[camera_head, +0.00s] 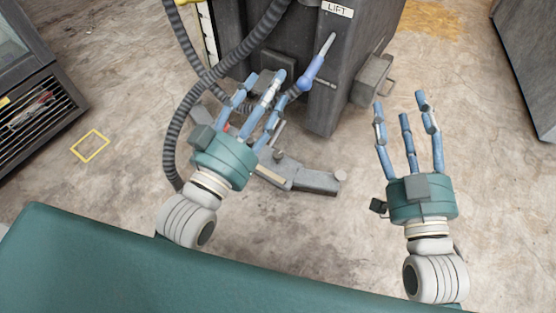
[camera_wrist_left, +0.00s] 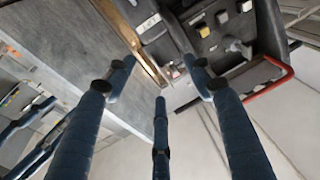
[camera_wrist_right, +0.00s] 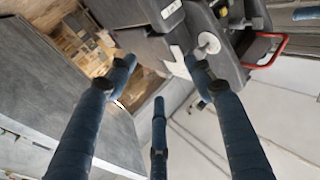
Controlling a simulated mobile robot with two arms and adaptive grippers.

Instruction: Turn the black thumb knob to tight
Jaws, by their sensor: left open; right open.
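I cannot surely pick out the black thumb knob in any view. A dark grey machine (camera_head: 345,75) with a LIFT label (camera_head: 337,8) stands at the top centre in the head view. My left gripper (camera_head: 268,84) is open, its fingers over the machine's lower left side and hiding part of it. My right gripper (camera_head: 402,106) is open and empty over the bare floor to the right of the machine. In the left wrist view, dark equipment with several small pale blocks (camera_wrist_left: 222,18) lies beyond the fingers. In the right wrist view, a pale round knob (camera_wrist_right: 208,43) shows on dark equipment.
A grey box (camera_head: 372,80) juts from the machine's right side. A grey foot (camera_head: 315,182) lies low. Open floor (camera_head: 480,130) is at the right.

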